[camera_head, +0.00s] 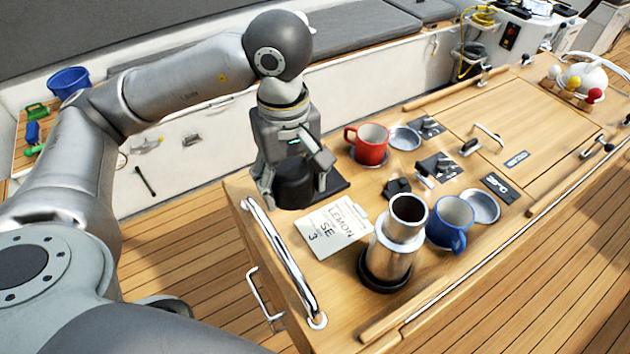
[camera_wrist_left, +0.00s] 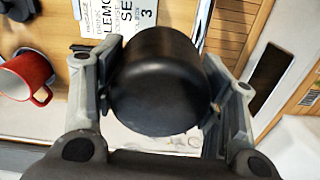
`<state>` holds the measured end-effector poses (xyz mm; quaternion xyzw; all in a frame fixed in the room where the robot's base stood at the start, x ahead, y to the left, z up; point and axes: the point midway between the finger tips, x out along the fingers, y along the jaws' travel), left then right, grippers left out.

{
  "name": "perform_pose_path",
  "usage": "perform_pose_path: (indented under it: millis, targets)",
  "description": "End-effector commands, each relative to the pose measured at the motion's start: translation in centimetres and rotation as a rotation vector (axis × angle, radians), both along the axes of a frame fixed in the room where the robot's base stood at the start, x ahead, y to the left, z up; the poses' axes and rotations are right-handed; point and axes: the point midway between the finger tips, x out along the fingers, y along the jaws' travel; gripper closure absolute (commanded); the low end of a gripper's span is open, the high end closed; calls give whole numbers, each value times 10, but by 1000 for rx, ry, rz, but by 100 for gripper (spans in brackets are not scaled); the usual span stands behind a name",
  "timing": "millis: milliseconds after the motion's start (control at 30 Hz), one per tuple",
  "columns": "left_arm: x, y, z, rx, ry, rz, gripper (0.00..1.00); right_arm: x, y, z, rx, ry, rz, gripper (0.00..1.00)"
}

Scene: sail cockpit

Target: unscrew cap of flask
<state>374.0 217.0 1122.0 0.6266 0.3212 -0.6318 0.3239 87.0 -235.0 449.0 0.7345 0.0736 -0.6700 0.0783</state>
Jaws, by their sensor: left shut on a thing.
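The flask (camera_head: 392,250) is a silver metal cylinder with an open, dark mouth. It stands upright in a black round base near the front of the wooden table. A black cylindrical cap (camera_head: 294,183) is between the fingers of my left gripper (camera_head: 296,190), apart from the flask and to its upper left. The left wrist view shows the cap (camera_wrist_left: 155,75) gripped from both sides by my left gripper (camera_wrist_left: 160,102). I cannot tell whether the cap touches the dark pad (camera_head: 337,184) beside it. My right gripper is not in view.
A red mug (camera_head: 368,148) stands behind the cap, and a blue mug (camera_head: 448,228) stands right of the flask. A printed card (camera_head: 332,226) lies between cap and flask. A metal rail (camera_head: 280,258) runs along the table's left edge. Dark items lie mid-table.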

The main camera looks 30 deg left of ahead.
Motion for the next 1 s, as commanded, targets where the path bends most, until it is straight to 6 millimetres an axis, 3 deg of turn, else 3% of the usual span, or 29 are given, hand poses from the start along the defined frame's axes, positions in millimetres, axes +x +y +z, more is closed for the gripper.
perform_pose_path:
  millis: [200, 333, 733, 1000]
  targets:
    - [-7, 7, 3, 6, -4, 155, 65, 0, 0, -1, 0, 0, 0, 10]
    - [2, 9, 1, 6, 0, 186, 65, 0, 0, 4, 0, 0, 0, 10]
    - [84, 21, -35, 8, 1, 186, 65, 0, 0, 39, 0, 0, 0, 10]
    - [119, 26, -81, 8, -1, 184, 65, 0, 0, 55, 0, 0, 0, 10]
